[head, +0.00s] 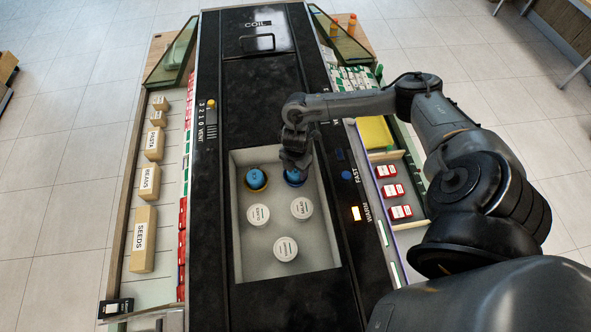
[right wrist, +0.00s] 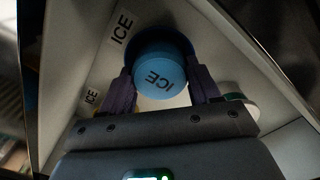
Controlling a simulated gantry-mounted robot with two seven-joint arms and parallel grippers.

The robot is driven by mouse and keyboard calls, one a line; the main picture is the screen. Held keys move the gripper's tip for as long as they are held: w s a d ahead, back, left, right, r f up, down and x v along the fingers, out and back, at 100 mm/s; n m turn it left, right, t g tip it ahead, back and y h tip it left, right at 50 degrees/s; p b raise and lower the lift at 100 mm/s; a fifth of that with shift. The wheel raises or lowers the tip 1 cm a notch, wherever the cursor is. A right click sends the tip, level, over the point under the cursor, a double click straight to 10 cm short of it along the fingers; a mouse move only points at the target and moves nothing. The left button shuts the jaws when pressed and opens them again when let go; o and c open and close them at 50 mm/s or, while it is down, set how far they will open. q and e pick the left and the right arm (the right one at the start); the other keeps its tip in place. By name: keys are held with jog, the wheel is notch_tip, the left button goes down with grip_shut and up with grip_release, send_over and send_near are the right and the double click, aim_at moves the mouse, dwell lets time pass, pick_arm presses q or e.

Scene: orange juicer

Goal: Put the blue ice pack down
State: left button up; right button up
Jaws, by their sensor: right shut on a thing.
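My right gripper (head: 296,166) reaches down into the far right corner of the pale recessed bin (head: 325,238). It is shut on a blue ice pack (head: 294,179), mostly hidden under it in the head view. In the right wrist view the pack (right wrist: 158,72) shows its round top marked ICE, with a dark finger on each side. A dark round shape lies behind it; I cannot tell whether the pack touches the bin floor. Another blue ice pack (head: 256,177) stands at the bin's far left, with a yellowish rim around its base. My left gripper is not in view.
Several white-lidded tubs, one of them the nearest tub (head: 285,249), stand in the bin's middle and near part. ICE labels (right wrist: 122,27) mark the bin wall. Boxes (head: 143,240) line the left shelf. Red packets (head: 393,191) sit on the right one.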

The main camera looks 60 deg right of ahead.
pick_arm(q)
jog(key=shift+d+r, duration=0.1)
pick_arm(e)
jog(key=shift+f, duration=0.25)
jog(key=o, duration=1.1)
jog(key=shift+o, duration=0.2)
